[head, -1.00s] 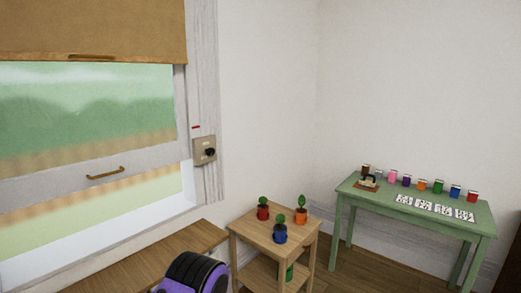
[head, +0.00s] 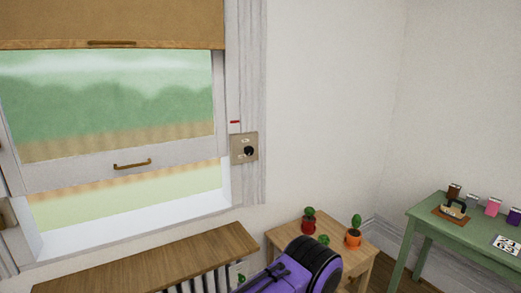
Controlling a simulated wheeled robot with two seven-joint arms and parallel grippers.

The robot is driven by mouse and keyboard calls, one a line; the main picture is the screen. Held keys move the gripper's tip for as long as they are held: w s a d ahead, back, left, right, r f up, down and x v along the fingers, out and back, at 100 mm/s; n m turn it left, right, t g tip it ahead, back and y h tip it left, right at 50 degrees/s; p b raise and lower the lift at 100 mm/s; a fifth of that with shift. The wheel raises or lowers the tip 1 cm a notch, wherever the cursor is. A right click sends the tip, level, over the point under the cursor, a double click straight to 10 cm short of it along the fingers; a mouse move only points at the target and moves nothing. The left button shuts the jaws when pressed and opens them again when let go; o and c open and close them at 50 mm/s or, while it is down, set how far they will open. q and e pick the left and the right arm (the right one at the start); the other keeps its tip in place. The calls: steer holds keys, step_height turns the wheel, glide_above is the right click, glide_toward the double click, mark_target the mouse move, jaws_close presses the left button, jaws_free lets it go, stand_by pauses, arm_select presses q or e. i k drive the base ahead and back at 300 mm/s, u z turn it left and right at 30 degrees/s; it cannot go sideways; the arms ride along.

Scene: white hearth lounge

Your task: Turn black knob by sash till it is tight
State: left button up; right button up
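The black knob (head: 249,151) sits on a beige plate (head: 237,149) on the right side of the window frame. A short red mark (head: 235,122) is on the frame just above the plate. The window sash (head: 95,172) has a brass handle (head: 132,165) on its lower rail. The sash is raised, with an open gap between its rail and the sill. Nothing touches the knob. A purple and black link of my arm shows at the bottom, but neither gripper is in view.
A brown blind (head: 110,22) hangs over the window top. A wooden shelf (head: 150,258) runs below the sill. A small wooden table (head: 280,236) with potted plants stands right of it, near my arm link. A green table (head: 440,222) holds small items at the far right.

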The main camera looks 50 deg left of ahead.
mark_target(249, 151)
steer(key=u, duration=0.4)
steer(key=i, duration=0.8)
steer(key=u, duration=0.65)
